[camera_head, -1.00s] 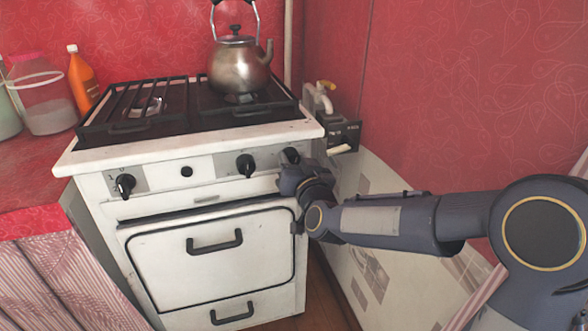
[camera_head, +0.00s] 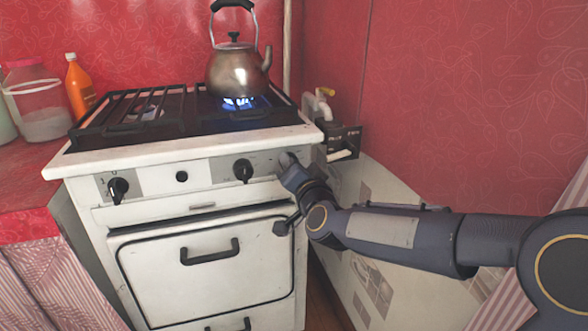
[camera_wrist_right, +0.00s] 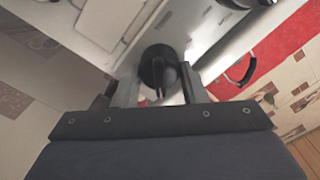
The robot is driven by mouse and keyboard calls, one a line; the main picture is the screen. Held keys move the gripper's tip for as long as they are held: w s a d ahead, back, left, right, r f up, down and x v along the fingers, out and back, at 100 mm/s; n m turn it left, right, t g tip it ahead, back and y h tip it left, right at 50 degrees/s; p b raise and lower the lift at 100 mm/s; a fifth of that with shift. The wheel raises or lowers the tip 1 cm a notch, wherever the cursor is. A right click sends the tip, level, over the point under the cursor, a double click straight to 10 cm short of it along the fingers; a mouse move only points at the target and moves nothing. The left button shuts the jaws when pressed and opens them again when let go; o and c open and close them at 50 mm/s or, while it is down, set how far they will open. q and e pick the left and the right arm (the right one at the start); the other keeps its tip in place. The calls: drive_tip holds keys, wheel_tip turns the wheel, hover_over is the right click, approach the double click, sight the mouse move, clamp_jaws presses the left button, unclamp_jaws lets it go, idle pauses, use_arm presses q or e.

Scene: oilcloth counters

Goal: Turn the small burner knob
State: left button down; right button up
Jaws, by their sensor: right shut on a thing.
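The white stove (camera_head: 150,215) has black knobs on its front panel. My right gripper (camera_head: 289,164) is at the rightmost knob and covers most of it in the head view. In the right wrist view the black round knob (camera_wrist_right: 158,66) sits between the two fingers of the right gripper (camera_wrist_right: 157,84), which is shut on it. The middle knob (camera_head: 243,170) and the left knob (camera_head: 118,189) are free. A blue flame (camera_head: 238,103) burns under the steel kettle (camera_head: 238,70). My left gripper is not in view.
The oven door handle (camera_head: 210,251) is below the panel. Pipes with a tap (camera_head: 322,103) and a dark box (camera_head: 343,141) are right of the stove by the red wall. An orange bottle (camera_head: 79,85) and a jar (camera_head: 38,105) stand on the left counter.

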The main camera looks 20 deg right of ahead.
drive_tip(key=o, duration=0.9)
drive_tip(key=shift+o, duration=0.2)
